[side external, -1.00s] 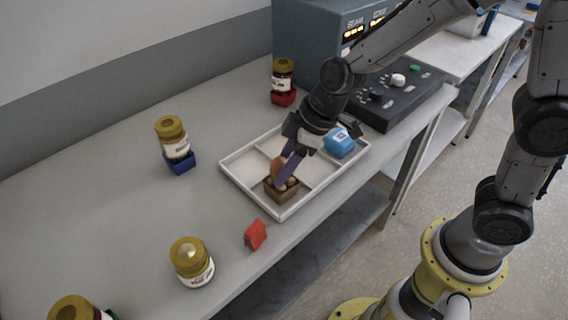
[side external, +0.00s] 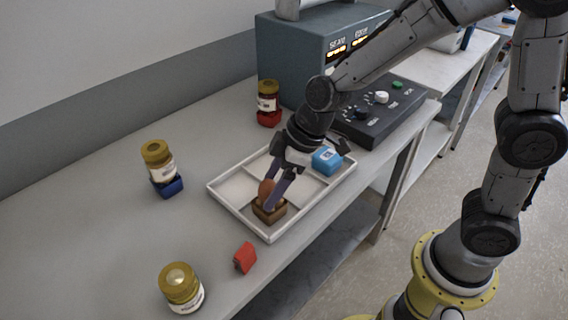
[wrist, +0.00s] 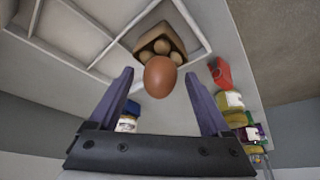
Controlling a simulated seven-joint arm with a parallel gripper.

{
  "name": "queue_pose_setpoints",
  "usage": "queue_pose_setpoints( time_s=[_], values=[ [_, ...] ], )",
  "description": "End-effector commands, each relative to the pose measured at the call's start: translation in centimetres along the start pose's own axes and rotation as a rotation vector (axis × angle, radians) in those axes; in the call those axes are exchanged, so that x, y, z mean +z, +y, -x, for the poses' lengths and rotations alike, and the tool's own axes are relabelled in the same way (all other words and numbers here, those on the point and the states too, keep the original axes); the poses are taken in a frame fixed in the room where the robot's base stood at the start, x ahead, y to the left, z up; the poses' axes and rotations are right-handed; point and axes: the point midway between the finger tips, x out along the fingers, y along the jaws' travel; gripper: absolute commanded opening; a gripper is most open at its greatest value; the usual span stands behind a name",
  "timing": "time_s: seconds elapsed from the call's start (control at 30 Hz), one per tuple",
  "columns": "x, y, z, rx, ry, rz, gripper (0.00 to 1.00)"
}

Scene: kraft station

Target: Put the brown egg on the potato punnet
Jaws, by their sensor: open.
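The brown egg (side external: 266,189) is at the top of the potato punnet (side external: 270,215), a small brown box in the front compartment of the white tray. In the wrist view the egg (wrist: 160,77) overlaps the near edge of the punnet (wrist: 140,41), with several pale potatoes behind it. The egg seems to rest on them, but the contact is hidden. My gripper (side external: 271,194) points down at the punnet. In the wrist view my gripper (wrist: 159,74) is open, with gaps between the egg and both fingers.
The white divided tray (side external: 232,204) also holds a blue box (side external: 327,160). A red block (side external: 245,258) lies in front of it. Jars (side external: 158,158) (side external: 182,287) (side external: 268,97) stand around on the bench. A dark control panel (side external: 385,112) is behind right.

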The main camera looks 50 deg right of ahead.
Motion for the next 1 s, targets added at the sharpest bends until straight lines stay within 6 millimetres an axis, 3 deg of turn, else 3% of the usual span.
queue_pose_setpoints(
  time_s=[0.3, 0.5, 0.87, 1.0],
  values=[
    [-0.1, 0.1, 6.5, 0.006, 0.008, 0.0, 0.82],
    [-0.1, 0.1, 9.8, 0.004, 0.004, -0.001, 0.82],
    [0.2, 0.0, 11.7, 0.005, 0.001, -0.007, 0.82],
    [2.2, 0.1, 13.5, 0.043, 0.006, -0.083, 0.82]
  ],
)
